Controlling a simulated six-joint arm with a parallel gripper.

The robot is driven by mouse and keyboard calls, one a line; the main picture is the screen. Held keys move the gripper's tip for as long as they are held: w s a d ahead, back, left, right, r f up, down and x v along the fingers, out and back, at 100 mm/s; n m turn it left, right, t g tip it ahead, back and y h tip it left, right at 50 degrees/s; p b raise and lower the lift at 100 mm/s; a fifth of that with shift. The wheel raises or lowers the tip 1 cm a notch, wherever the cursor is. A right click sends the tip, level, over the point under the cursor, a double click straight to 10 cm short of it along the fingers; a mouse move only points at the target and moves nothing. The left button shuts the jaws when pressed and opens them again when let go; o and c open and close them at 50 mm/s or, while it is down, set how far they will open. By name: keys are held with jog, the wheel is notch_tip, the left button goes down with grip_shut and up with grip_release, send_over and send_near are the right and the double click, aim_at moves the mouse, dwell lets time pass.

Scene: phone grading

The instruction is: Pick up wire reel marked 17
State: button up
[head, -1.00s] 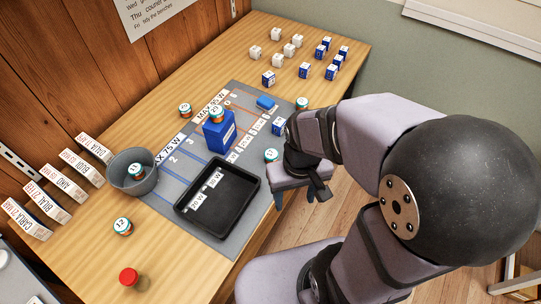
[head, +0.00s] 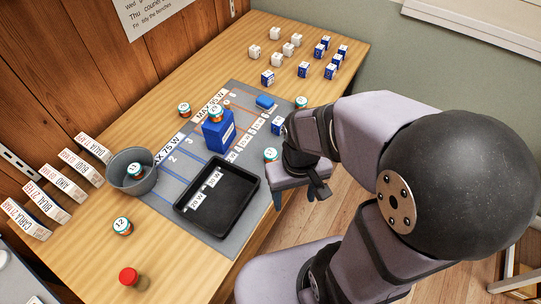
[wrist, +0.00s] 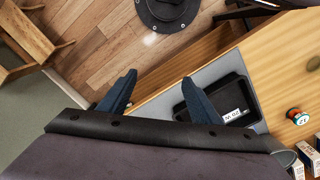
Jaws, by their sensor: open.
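Several small wire reels with green-and-orange sides and white numbered tops are on the table. The reel by my gripper (head: 270,154) sits on the grey mat's right edge; its number looks like 17 but is too small to be sure. Another reel (head: 122,226) at the front left seems marked 12; a similar one (wrist: 297,116) shows in the wrist view. A reel (head: 135,169) is in the grey bucket and one (head: 216,113) tops the blue box. My gripper (head: 296,196) is open and empty, beside the table's right edge; its fingers (wrist: 157,88) show in the wrist view.
A black tray (head: 247,180) lies on the grey mat. The grey bucket (head: 118,182) and several name cards (head: 47,200) stand left. A blue box (head: 218,142) stands behind the tray. Small blue and white boxes (head: 323,52) are at the back. A red-topped item (head: 129,277) is at front.

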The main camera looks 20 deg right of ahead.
aim_at(269, 155)
jog(key=w+f+n+t+h, duration=0.1)
jog(key=w+f+n+h, duration=0.1)
jog(key=n, duration=0.4)
jog(key=w+f+n+t+h, duration=0.1)
jog(key=w+f+n+h, duration=0.1)
jog(key=w+n+h, duration=0.3)
jog(key=w+f+n+t+h, duration=0.2)
jog(key=w+n, duration=0.3)
jog(key=n, duration=0.4)
jog(key=shift+w+a+f+h, duration=0.15)
jog(key=shift+w+h, duration=0.25)
jog(key=shift+h, duration=0.5)
jog(key=w+a+n+t, duration=0.1)
jog(key=a, duration=0.1)
jog(key=w+a+f+n+t, duration=0.1)
jog(key=w+n+t, duration=0.1)
jog(key=w+a+f+n+t, duration=0.1)
jog(key=a+n, duration=0.1)
jog(key=shift+w+a, duration=0.3)
jog(key=shift+w, duration=0.05)
jog(key=shift+p+x, duration=0.4)
jog(key=shift+x, duration=1.1)
jog(key=shift+p+x, duration=0.75)
jog(key=shift+x, duration=1.4)
jog(key=shift+a+f, duration=0.1)
jog(key=shift+f, duration=0.05)
jog(key=c, duration=1.1)
